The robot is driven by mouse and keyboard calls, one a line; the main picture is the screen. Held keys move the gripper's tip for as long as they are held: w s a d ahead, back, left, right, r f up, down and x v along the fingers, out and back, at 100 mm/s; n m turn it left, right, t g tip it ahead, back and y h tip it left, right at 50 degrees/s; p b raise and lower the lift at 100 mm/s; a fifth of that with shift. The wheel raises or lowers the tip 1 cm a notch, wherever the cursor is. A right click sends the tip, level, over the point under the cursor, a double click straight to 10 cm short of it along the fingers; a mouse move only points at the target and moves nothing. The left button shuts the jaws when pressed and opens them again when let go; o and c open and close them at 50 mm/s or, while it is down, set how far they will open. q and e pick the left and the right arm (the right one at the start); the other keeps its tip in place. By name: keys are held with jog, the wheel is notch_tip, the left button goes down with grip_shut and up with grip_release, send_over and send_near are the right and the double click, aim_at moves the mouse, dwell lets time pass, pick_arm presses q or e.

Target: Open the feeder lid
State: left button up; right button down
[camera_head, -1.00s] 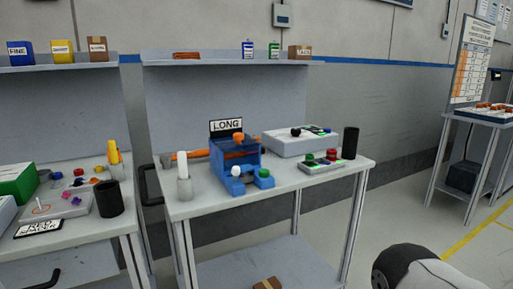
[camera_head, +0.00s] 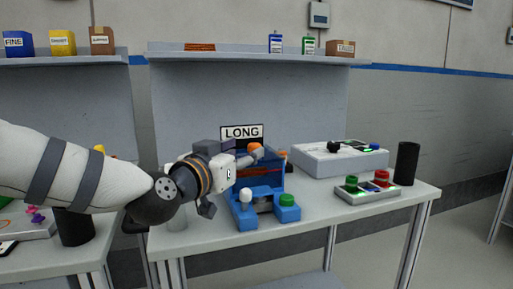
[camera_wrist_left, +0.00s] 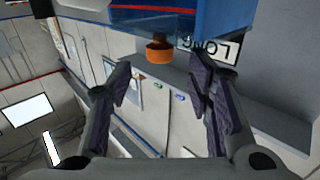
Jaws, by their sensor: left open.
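The blue feeder (camera_head: 270,180) stands on the middle table in front of a "LONG" sign (camera_head: 241,132). An orange knob (camera_head: 255,148) shows at its top. The lid is largely hidden behind my gripper, and I cannot make out its edge. In the left wrist view, the orange knob (camera_wrist_left: 160,49) hangs beside the blue feeder wall (camera_wrist_left: 220,15), just beyond the fingertips. My left gripper (camera_wrist_left: 164,76) is open with nothing between its fingers. In the head view, my left gripper (camera_head: 228,180) is at the feeder's left side. My right gripper is out of view.
White and green knobs (camera_head: 287,200) are at the feeder's front. A button box (camera_head: 366,190), a grey control unit (camera_head: 335,160) and a black cup (camera_head: 406,163) stand to the right. A shelf (camera_head: 230,57) with boxes runs behind.

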aim_at(251, 147)
pick_arm(q)
jog(key=x, duration=0.6)
grip_shut()
